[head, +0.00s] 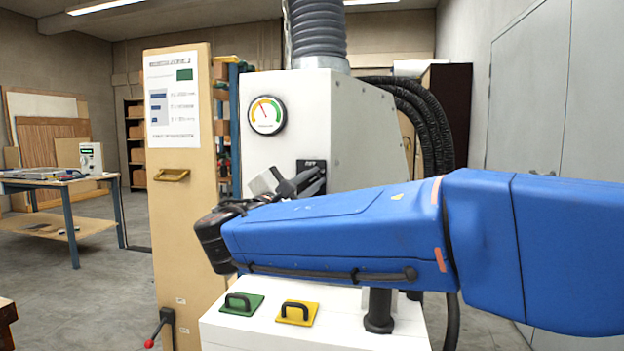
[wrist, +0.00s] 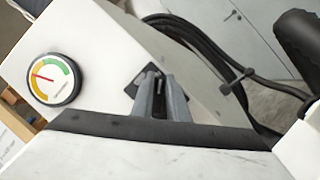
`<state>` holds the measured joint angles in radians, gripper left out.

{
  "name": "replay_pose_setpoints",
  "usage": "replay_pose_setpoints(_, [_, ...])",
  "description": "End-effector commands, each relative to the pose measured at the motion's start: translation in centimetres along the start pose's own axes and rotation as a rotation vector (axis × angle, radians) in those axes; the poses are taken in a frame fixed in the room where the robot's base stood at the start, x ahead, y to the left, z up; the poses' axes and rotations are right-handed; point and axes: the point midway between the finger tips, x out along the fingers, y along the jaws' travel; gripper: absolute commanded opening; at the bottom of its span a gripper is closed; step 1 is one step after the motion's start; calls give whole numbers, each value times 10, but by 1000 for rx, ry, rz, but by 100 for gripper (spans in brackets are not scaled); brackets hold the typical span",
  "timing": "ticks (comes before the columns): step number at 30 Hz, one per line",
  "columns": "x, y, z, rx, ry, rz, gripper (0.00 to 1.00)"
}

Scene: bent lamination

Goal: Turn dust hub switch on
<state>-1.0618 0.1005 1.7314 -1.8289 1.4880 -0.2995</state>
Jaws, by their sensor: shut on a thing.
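The dust hub (head: 285,120) is a white cabinet with a round gauge on its front and a ribbed hose on top. Its black switch plate (head: 312,166) is partly hidden behind my gripper (head: 298,183). In the wrist view, the plate (wrist: 138,80) shows between and beside the two grey fingers of my gripper (wrist: 160,88). The fingers are shut on a small dark switch lever (wrist: 157,84) on that plate. The exact lever position is hard to tell. The gauge (head: 267,115) has its needle left of upright; it also shows in the wrist view (wrist: 54,80).
A white stand (head: 250,335) below my arm carries a green handled block (head: 241,304) and a yellow one (head: 297,313). A tan panel (head: 180,230) with a poster stands left of the hub. Black hoses (head: 435,130) hang at right. Open floor lies left.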

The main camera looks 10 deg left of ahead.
Motion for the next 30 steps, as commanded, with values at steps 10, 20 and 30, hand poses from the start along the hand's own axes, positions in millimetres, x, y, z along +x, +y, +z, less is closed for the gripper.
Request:
replay_pose_setpoints(10, [-1,-4,-6,91,8,-43,0])
replay_pose_setpoints(20, [-1,-4,-5,103,7,-47,0])
replay_pose_setpoints(30, [0,-3,-4,105,6,-46,33])
